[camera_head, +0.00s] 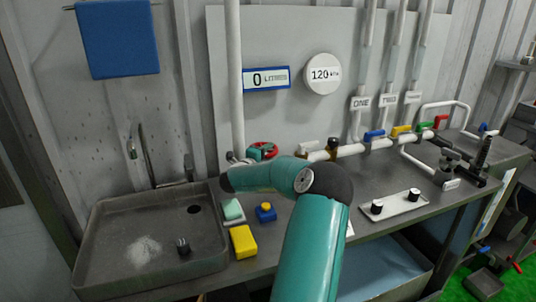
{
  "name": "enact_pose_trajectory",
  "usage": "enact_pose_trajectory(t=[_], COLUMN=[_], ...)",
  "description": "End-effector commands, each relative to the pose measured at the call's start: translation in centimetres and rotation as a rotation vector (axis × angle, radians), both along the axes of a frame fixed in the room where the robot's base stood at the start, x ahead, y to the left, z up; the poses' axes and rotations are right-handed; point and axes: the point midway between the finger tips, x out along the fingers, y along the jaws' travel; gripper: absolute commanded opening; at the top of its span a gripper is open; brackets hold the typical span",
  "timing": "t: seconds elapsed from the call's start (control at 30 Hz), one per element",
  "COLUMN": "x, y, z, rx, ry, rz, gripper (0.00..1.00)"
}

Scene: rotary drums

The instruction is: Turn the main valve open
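A red round handwheel (266,148), which looks like the main valve, sits at the foot of the thick white vertical pipe (234,90), at the back of the counter. My teal arm rises from the bottom and bends left in front of the counter. A small teal part shows against the wheel's left side and may be my wrist. I cannot make out my gripper's fingers or whether they touch the wheel. The lower part of the wheel is hidden by my arm.
A display (267,79) reads 0 litres and a round gauge (322,74) reads about 120. Blue (374,135), yellow (401,130), green and red handles line the pipe at right. A sink (150,240), yellow sponge (243,241) and knob panel (394,205) occupy the counter.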

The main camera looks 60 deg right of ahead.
Motion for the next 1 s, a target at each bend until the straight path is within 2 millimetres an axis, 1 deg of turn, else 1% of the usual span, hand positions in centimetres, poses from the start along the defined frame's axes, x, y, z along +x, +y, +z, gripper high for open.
enact_pose_trajectory(t=[0.27, 0.47, 0.7, 1.0], x=[-0.02, -0.02, 0.12, 0.60], y=[-0.22, -0.20, -0.16, -0.06], z=[0.04, 0.04, -0.02, -0.33], rx=[-0.001, -0.001, -0.003, -0.002], ry=[0.001, 0.001, 0.003, 0.012], rz=[0.000, 0.000, 0.007, 0.068], gripper=[0.38, 0.01, 0.00, 0.00])
